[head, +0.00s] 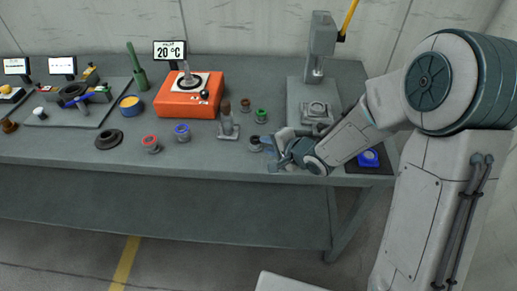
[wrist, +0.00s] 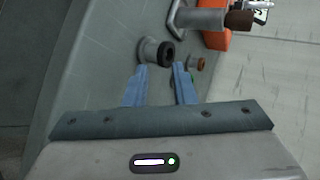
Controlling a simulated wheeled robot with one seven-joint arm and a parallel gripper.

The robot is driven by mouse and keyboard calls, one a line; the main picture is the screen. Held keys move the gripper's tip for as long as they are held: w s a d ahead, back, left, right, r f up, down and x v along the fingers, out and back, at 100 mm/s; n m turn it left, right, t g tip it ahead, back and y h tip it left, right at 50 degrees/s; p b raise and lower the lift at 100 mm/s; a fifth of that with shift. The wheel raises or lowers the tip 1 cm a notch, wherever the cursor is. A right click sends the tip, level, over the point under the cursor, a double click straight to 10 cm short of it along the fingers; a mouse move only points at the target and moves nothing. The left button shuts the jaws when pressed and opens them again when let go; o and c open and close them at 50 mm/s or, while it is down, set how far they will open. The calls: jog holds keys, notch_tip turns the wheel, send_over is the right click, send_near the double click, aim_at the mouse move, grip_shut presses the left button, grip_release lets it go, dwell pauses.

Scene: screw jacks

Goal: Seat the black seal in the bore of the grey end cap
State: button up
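The black seal (wrist: 168,54) sits on the end of a small grey flanged stand (wrist: 147,50) in the wrist view. In the head view the black-topped stand (head: 255,144) is near the table's front edge, just left of my gripper (head: 274,152). In the wrist view my gripper (wrist: 160,80) is open, its two blue fingers apart with nothing between them. The seal lies just beyond the fingertips, roughly in line with the gap. A grey part with a round opening (head: 317,110) on the press base looks like the end cap; its bore is too small to judge.
Similar stands with red (head: 151,142), blue (head: 182,131), green (head: 260,115) and brown (head: 245,104) rings stand nearby. A grey stand with a brown-topped post (head: 228,122) is close to the seal. An orange unit (head: 190,97) and a press (head: 322,40) stand behind.

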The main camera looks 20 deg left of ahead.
aim_at(259, 142)
jog(key=shift+x, duration=1.85)
grip_shut()
jog(key=shift+r, duration=0.2)
notch_tip(259, 142, up, 2)
jog(key=p, duration=0.2)
jog(key=shift+r+p, duration=0.25)
jog(key=shift+p, duration=0.05)
jog(key=shift+f, duration=0.1)
